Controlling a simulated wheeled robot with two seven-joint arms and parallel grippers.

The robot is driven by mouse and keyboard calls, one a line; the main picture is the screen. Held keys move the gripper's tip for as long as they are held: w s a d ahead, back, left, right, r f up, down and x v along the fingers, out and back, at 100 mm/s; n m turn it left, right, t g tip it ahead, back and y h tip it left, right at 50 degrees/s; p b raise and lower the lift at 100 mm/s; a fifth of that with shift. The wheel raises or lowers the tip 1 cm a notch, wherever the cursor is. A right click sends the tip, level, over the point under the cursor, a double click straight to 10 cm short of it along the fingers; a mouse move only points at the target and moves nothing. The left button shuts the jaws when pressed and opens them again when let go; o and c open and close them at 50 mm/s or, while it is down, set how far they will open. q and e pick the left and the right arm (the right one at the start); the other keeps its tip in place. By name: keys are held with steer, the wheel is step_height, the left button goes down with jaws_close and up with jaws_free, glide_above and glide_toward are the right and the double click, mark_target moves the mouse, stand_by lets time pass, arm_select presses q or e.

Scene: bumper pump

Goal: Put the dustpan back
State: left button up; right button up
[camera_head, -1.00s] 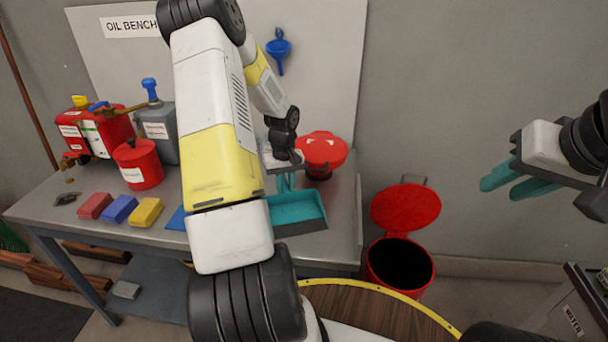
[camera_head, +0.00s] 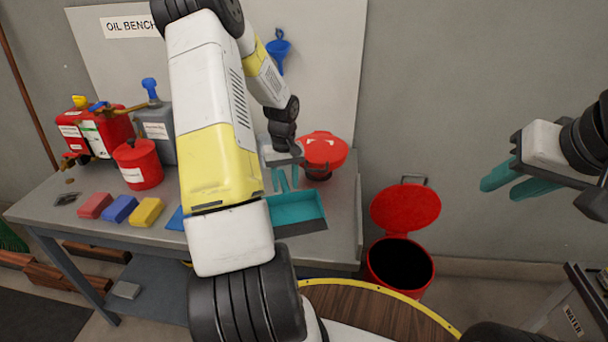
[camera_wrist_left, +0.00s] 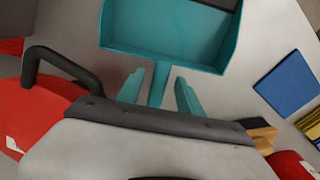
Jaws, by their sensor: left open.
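The teal dustpan (camera_head: 298,207) rests on the grey bench near its right front part, partly hidden by my left arm in the head view. In the left wrist view the pan (camera_wrist_left: 170,35) is at the top, with its teal handle pointing toward my gripper. My left gripper (camera_head: 284,180) is open behind the pan; in the left wrist view its two teal fingers (camera_wrist_left: 160,92) stand on either side of the handle, with gaps showing. My right gripper (camera_head: 512,182) hangs open and empty at the right, away from the bench.
A red round-topped container (camera_head: 322,150) stands close to my left gripper. Coloured blocks (camera_head: 120,208) and red cans (camera_head: 138,165) are on the bench's left. A red bin (camera_head: 400,265) with raised lid stands right of the bench. A blue funnel (camera_head: 279,46) hangs on the backboard.

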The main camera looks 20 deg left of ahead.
arm_select(q)
steer(key=s+d+r+m+t, duration=0.1)
steer(key=s+d+r, duration=0.15)
steer(key=r, duration=0.65)
steer(key=s+d+r+m, duration=0.1)
steer(key=d+r, duration=0.2)
steer(key=r, duration=0.6)
steer(key=s+d+r+m+t+h, duration=0.1)
steer(key=s+d+r+m+t, duration=0.1)
steer(key=s+d+r, duration=0.3)
steer(key=s+d+r+m+t+h, duration=0.1)
steer(key=s+d+r+m+t, duration=0.2)
steer(key=s, duration=1)
steer(key=d+r, duration=0.2)
steer(key=d, duration=0.3)
steer(key=shift+r+m, duration=0.35)
steer(key=shift+m, duration=0.05)
